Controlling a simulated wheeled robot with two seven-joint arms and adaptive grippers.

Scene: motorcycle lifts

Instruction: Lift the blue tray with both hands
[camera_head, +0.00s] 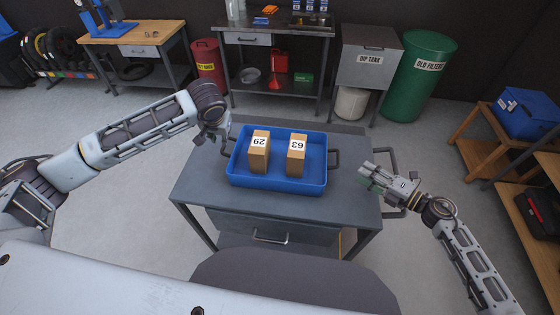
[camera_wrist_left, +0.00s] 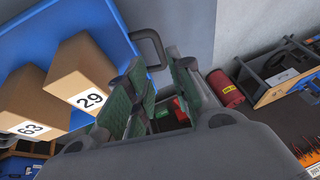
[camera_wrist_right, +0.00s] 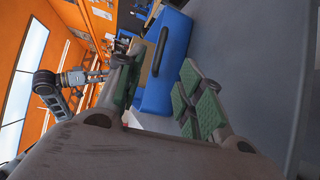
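The blue tray (camera_head: 277,183) sits on a grey table, with a dark handle at each short end. Two brown boxes stand in it, marked 29 (camera_head: 259,160) and 63 (camera_head: 297,162). My left gripper (camera_head: 223,140) is just off the tray's left end. In the left wrist view its green-padded fingers (camera_wrist_left: 158,78) are apart, with the left handle (camera_wrist_left: 150,45) just beyond the tips. My right gripper (camera_head: 370,174) is open and empty, a short gap right of the right handle (camera_head: 334,158). In the right wrist view that handle (camera_wrist_right: 160,50) shows ahead between the open fingers (camera_wrist_right: 156,75).
The grey table (camera_head: 215,186) has bare room in front of the tray and at its right. A table rail (camera_head: 392,165) sticks out at the right, near my right gripper. A workbench, dip tank (camera_head: 368,65) and green barrel (camera_head: 420,75) stand behind.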

